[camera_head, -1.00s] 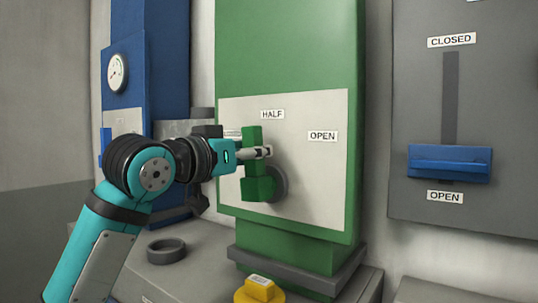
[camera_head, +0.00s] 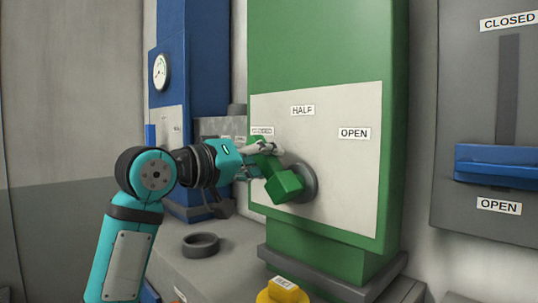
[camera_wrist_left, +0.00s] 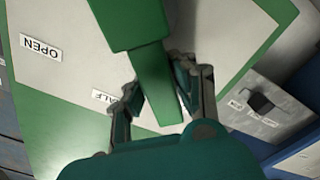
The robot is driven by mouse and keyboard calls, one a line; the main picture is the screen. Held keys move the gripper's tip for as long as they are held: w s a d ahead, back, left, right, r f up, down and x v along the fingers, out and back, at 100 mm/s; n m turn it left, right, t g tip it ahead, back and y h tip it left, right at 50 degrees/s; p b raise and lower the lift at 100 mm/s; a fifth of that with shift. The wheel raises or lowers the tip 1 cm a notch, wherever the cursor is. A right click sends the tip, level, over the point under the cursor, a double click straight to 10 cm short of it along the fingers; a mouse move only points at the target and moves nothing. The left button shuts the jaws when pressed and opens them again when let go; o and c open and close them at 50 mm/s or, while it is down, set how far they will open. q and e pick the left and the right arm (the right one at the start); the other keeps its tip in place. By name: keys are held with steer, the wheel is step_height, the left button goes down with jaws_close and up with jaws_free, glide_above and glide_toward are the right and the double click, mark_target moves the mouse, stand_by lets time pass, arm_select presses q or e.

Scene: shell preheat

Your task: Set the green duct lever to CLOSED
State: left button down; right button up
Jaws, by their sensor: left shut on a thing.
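The green duct lever (camera_head: 284,185) is mounted on a grey round pivot on the white plate (camera_head: 350,200) of the green duct. Its arm tilts up and left, toward the CLOSED label (camera_head: 262,131). The HALF label (camera_head: 303,111) is above and the OPEN label (camera_head: 354,133) is at right. My left gripper (camera_head: 262,150) is shut on the lever's upper end and partly hides it. In the left wrist view the lever (camera_wrist_left: 155,80) runs between the two fingers (camera_wrist_left: 160,95). My right gripper is not in view.
A blue duct with a gauge (camera_head: 160,72) stands behind at left. A grey panel with a blue slide handle (camera_head: 500,166) is at right. A dark ring (camera_head: 201,245) and a yellow knob (camera_head: 284,290) sit on the grey ledge below.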

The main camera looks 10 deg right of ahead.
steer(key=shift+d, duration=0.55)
arm_select(q)
steer(key=c, duration=1)
jaws_free()
steer(key=shift+a, duration=0.1)
steer(key=shift+c, duration=0.2)
steer(key=shift+a, duration=0.1)
steer(key=v, duration=1.1)
steer(key=shift+s+a, duration=0.3)
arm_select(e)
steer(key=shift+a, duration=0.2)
arm_select(q)
steer(key=shift+f, duration=0.1)
